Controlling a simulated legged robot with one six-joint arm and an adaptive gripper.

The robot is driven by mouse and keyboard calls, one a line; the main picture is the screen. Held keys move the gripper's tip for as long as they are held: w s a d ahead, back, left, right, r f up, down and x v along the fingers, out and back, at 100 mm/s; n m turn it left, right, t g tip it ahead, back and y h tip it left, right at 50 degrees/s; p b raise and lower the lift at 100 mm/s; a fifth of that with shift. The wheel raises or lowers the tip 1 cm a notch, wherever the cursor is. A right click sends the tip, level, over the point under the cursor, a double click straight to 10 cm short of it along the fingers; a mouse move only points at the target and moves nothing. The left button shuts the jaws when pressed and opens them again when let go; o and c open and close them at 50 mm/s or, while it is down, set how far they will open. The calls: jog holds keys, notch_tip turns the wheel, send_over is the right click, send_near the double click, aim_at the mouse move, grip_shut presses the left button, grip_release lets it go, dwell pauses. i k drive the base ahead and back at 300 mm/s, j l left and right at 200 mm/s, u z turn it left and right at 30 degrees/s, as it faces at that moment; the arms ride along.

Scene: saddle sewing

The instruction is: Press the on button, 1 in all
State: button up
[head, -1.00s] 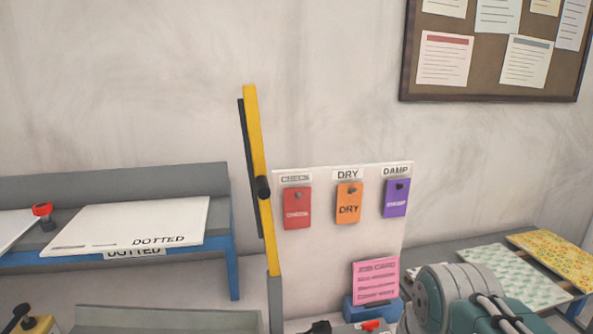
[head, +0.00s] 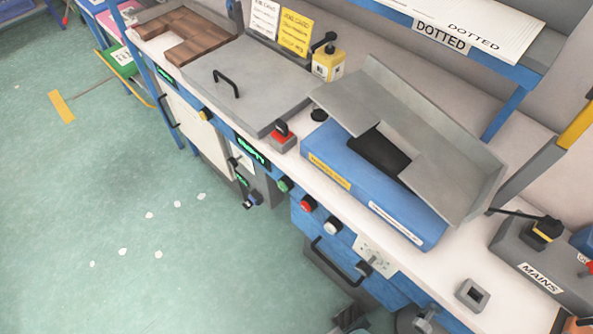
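A row of round buttons sits on the blue front of the bench: a green one (head: 285,184), a red one (head: 307,203) and a pale grey one (head: 333,225). A yellow button (head: 204,115) sits further left on the same front. I cannot read which one is marked on. Dark grey parts at the bottom edge, which may be my gripper (head: 348,318), are cut off by the frame. They are below the buttons and apart from them. Whether the fingers are open or shut cannot be seen.
A blue machine with a tilted grey plate (head: 450,165) stands on the bench. A red-topped switch (head: 283,136) and a grey lidded plate (head: 240,80) are left of it. The MAINS box (head: 540,276) is at right. A dark handle (head: 335,262) sticks out below the buttons. Green floor (head: 100,190) is open at left.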

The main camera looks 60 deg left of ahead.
aim_at(282, 185)
jog(key=k+j+u, duration=0.15)
jog(key=k+u, duration=0.2)
jog(key=k, duration=0.3)
jog(key=i+j+u, duration=0.1)
jog(key=u, duration=0.4)
jog(key=i+j+u, duration=0.15)
jog(key=u, duration=0.3)
jog(key=i+u, duration=0.1)
jog(key=u, duration=0.4)
jog(key=i+u, duration=0.1)
jog(key=i, duration=0.2)
